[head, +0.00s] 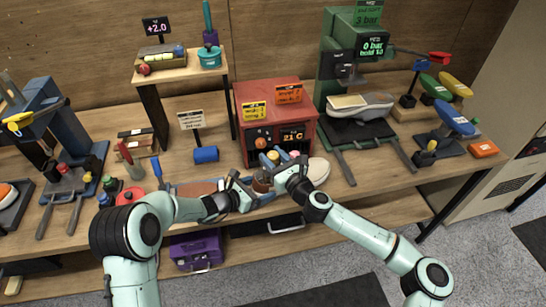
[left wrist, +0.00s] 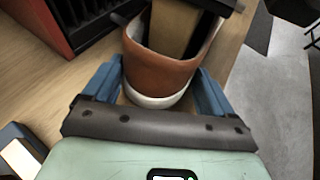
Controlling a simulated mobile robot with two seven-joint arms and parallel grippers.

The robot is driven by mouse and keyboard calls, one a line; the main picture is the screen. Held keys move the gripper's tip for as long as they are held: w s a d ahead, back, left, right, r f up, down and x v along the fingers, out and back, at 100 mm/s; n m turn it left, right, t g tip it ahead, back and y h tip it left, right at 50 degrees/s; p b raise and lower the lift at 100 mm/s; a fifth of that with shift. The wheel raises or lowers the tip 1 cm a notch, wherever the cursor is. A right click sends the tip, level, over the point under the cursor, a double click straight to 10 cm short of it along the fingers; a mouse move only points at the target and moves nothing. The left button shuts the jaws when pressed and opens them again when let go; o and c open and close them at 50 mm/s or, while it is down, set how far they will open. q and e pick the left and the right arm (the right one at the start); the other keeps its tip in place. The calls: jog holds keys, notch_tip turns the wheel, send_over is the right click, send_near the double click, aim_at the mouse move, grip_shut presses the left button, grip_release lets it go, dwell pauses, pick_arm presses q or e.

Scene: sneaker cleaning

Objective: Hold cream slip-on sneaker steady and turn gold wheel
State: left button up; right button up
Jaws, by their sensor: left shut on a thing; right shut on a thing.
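A rounded cream shoe end (head: 318,170) shows on the table to the right of my right gripper (head: 268,174). My left gripper (head: 253,188) is shut on a terracotta shoe heel (left wrist: 163,68) with a whitish sole, one blue finger on each side in the left wrist view. A tan block sits inside the heel. I cannot tell whether this heel and the cream end are one shoe. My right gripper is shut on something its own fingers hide. A small yellow round piece (head: 273,156) shows beside its fingers; I cannot tell if it is the gold wheel.
A red box with an orange display (head: 275,118) stands close behind the grippers. A green press (head: 340,55) holding a grey shoe stands at the back right. A blue roll (head: 206,155) lies left of the red box. The table's front edge is close below the grippers.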

jog(key=m+t+h, duration=0.1)
jog(key=m+h, duration=0.1)
jog(key=h, duration=0.1)
jog(key=m+t+h, duration=0.1)
jog(key=m+h, duration=0.1)
jog(key=h, duration=0.1)
jog(key=m+t+h, duration=0.1)
jog(key=m+h, duration=0.1)
jog(key=h, duration=0.1)
jog(key=shift+s+a+t, duration=0.1)
jog(key=shift+a+t, duration=0.15)
jog(key=shift+t, duration=0.15)
jog(key=m+h, duration=0.2)
jog(key=h, duration=0.1)
jog(key=m+h, duration=0.3)
jog(key=h, duration=0.1)
jog(key=shift+d+g+h, duration=0.15)
jog(key=shift+g+h, duration=0.15)
jog(key=shift+m+h, duration=0.3)
jog(key=o, duration=1)
jog(key=shift+d, duration=0.1)
jog(key=shift+c, duration=0.2)
jog(key=v, duration=0.7)
jog(key=shift+s, duration=0.2)
